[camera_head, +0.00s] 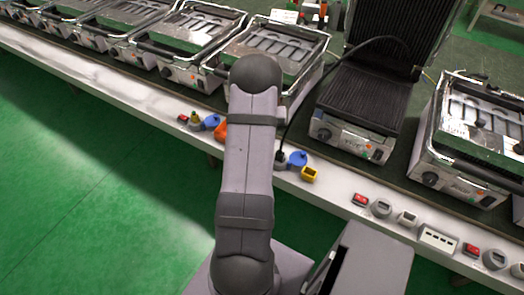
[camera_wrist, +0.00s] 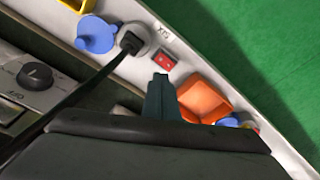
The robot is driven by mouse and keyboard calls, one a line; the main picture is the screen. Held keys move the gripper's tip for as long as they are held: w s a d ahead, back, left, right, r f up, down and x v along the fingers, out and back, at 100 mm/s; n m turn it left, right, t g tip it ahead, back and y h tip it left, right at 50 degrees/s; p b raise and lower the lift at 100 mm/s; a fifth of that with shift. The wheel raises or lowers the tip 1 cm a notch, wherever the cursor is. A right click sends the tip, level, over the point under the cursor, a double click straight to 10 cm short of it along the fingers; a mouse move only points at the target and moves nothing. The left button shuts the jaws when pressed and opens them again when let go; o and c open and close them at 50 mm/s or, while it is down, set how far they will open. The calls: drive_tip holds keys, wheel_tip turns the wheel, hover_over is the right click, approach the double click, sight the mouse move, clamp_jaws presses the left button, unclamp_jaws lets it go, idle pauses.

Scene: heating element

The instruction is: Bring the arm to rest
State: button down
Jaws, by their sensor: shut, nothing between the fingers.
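In the wrist view my gripper (camera_wrist: 160,82) is shut and empty, with its dark fingers above the white ledge beside a red switch (camera_wrist: 165,62). In the head view my grey arm rises in front of the bench and hides the gripper. A black plug (camera_wrist: 130,42) sits in a round grey socket on the ledge, apart from my fingers. Its black cable (camera_wrist: 82,88) runs toward a grill. In the head view the plug (camera_head: 281,158) shows just right of my arm, and the open grill (camera_head: 362,105) stands behind it.
An orange bin (camera_wrist: 205,98) lies close to the fingers. A blue cap (camera_wrist: 97,33) and a yellow part (camera_head: 309,174) are near the plug. Closed grills (camera_head: 475,140) line the bench on both sides. The green floor (camera_head: 90,190) in front is clear at left.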

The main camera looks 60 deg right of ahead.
idle(0.4)
drive_tip(key=s+a+g+y, duration=0.15)
drive_tip(key=s+a, duration=0.25)
drive_tip(key=a, duration=0.6)
drive_tip(key=s+a+g+y, duration=0.1)
drive_tip(key=s+a+y, duration=0.25)
drive_tip(key=a, duration=0.75)
drive_tip(key=w+a+r+n+t+h+p, duration=0.1)
drive_tip(key=w+a+r+n+p, duration=0.25)
drive_tip(key=a+r, duration=0.4)
drive_tip(key=w+a+r+n+h+p, duration=0.1)
drive_tip(key=w+a+r+n+p, duration=0.15)
drive_tip(key=a+r+n, duration=0.5)
drive_tip(key=w+a+r+n+t+h+p, duration=0.1)
drive_tip(key=w+a+r+p, duration=0.15)
drive_tip(key=a+r, duration=0.55)
wheel_tip(320, 180, down, 34)
drive_tip(key=a+b, duration=0.2)
drive_tip(key=b, duration=2.9)
drive_tip(key=shift+s+a+f+b, duration=0.2)
drive_tip(key=shift+s+b, duration=0.1)
drive_tip(key=shift+s, duration=0.15)
drive_tip(key=shift+g, duration=0.25)
wheel_tip(320, 180, down, 25)
drive_tip(key=b, duration=2.5)
